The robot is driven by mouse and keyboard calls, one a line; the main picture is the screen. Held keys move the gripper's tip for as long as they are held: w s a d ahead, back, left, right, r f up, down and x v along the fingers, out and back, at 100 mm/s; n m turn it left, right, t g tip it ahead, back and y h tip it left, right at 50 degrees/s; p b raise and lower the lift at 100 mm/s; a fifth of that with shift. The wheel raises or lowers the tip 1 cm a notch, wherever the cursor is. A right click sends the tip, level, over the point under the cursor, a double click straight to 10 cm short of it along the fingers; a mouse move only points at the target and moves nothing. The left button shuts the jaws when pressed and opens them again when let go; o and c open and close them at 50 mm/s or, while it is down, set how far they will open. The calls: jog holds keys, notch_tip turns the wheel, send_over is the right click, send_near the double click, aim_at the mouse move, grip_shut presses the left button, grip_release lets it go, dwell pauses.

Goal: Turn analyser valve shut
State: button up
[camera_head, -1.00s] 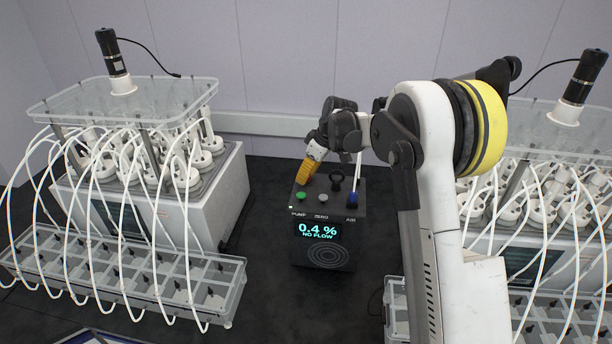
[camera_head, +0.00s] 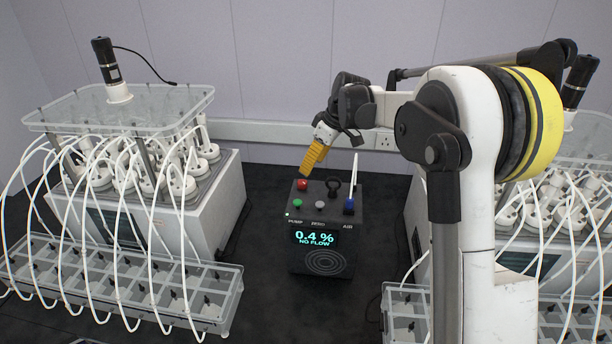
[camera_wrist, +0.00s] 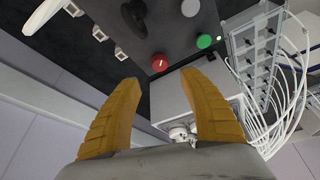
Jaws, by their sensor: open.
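The analyser (camera_head: 322,239) is a dark box between the two reactor units, its display reading "0.4 %" and "NO FLOW". Its top carries a red knob (camera_head: 302,184), a green button, a grey button, a black ring-like fitting and a blue fitting (camera_head: 349,207) labelled AIR. I cannot tell for certain which one is the valve. In the wrist view the red knob (camera_wrist: 160,63) shows a short white mark. My gripper (camera_head: 313,168) has yellow fingers and hangs above the red knob, apart from it. In the wrist view my gripper (camera_wrist: 163,82) is open and empty.
Reactor units with many white tubes stand left (camera_head: 150,200) and right (camera_head: 580,225) of the analyser. A white tube (camera_head: 354,168) rises near the blue fitting. A wall with sockets (camera_head: 385,141) is close behind. Dark bench surface is clear around the box.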

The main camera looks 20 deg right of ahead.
jog(key=shift+v, duration=1.55)
jog(key=s+a+f+m+t+h+b, duration=0.15)
jog(key=s+b, duration=0.25)
jog(key=s, duration=0.5)
jog(key=s+a+m+h+b, duration=0.1)
jog(key=s+a+m+b, duration=0.2)
jog(key=s, duration=0.6)
jog(key=s+d+f+m+t+b, duration=0.1)
jog(key=s+f+m+b, duration=0.3)
jog(key=s+f+b, duration=0.4)
jog(key=s+f+t+h, duration=0.1)
jog(key=s+f, duration=0.5)
jog(key=s, duration=0.3)
jog(key=shift+s+m, duration=0.35)
jog(key=shift+s, duration=0.05)
